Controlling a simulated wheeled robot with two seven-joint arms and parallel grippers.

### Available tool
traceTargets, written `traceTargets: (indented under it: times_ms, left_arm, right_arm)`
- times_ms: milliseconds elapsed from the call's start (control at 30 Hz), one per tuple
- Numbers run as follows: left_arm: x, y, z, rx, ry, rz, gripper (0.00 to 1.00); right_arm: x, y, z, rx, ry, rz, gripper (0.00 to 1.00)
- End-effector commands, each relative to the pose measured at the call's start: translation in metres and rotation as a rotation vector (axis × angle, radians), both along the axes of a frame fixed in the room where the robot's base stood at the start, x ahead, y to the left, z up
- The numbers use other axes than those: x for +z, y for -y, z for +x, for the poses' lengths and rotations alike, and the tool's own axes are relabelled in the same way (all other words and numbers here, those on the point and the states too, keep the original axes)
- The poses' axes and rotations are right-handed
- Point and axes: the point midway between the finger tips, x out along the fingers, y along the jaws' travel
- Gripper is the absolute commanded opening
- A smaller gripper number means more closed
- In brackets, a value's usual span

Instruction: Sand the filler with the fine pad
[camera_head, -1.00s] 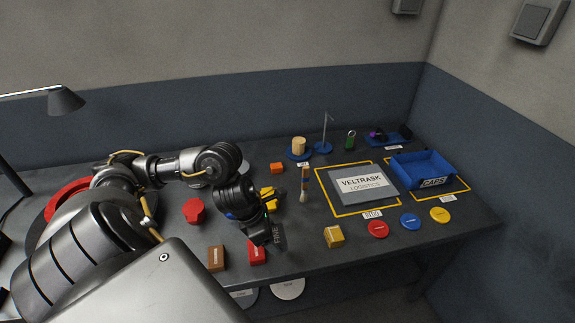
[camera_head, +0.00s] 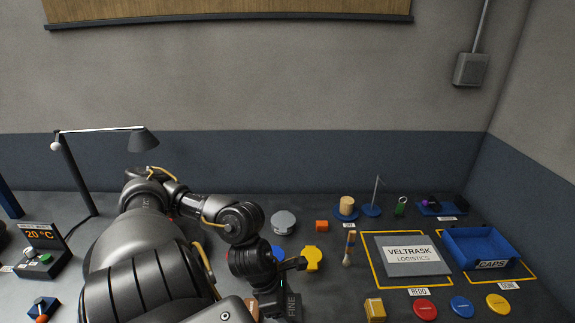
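My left gripper (camera_head: 283,284) is over the front middle of the bench. It appears shut on a dark pad marked FINE (camera_head: 293,307), which hangs upright below it near the bottom edge of the head view. The fingers' grip is partly hidden by the wrist. A grey panel reading VELTRASK LOGISTICS (camera_head: 405,268) lies in a yellow-outlined area labelled REDO, to the right of the pad and apart from it. I cannot make out any filler in this view. My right gripper is not in view.
A blue CAPS bin (camera_head: 480,246) stands at right. A yellow block (camera_head: 374,309) and red (camera_head: 425,310), blue (camera_head: 461,306) and yellow (camera_head: 497,303) discs lie in front. A lamp (camera_head: 80,175) and temperature unit (camera_head: 40,248) are at left.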

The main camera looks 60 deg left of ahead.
Motion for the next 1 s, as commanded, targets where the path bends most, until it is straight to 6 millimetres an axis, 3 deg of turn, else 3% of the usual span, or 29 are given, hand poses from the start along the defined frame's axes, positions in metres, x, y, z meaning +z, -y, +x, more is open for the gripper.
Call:
traceTargets:
  times_ms: [200, 367, 600, 733, 867, 1000]
  left_arm:
    - [-0.004, 0.003, 0.002, -0.019, 0.001, -0.002, 0.49]
    - [-0.024, 0.023, 0.013, -0.144, 0.007, -0.005, 0.49]
    - [-0.063, 0.086, 0.042, -0.589, 0.01, -0.001, 0.49]
    - [-0.076, 0.118, 0.06, -0.887, 0.008, 0.003, 0.49]
    - [-0.081, 0.139, 0.078, -1.176, 0.005, 0.005, 0.49]
    - [-0.081, 0.145, 0.096, -1.417, 0.001, 0.006, 0.49]
  right_arm:
    - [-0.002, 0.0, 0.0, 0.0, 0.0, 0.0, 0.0]
    - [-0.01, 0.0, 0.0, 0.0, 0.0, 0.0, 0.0]
    - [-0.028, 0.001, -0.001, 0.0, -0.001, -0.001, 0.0]
    - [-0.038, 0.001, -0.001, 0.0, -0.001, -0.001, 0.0]
    - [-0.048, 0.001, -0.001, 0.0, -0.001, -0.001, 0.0]
    - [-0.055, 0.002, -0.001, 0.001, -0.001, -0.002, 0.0]
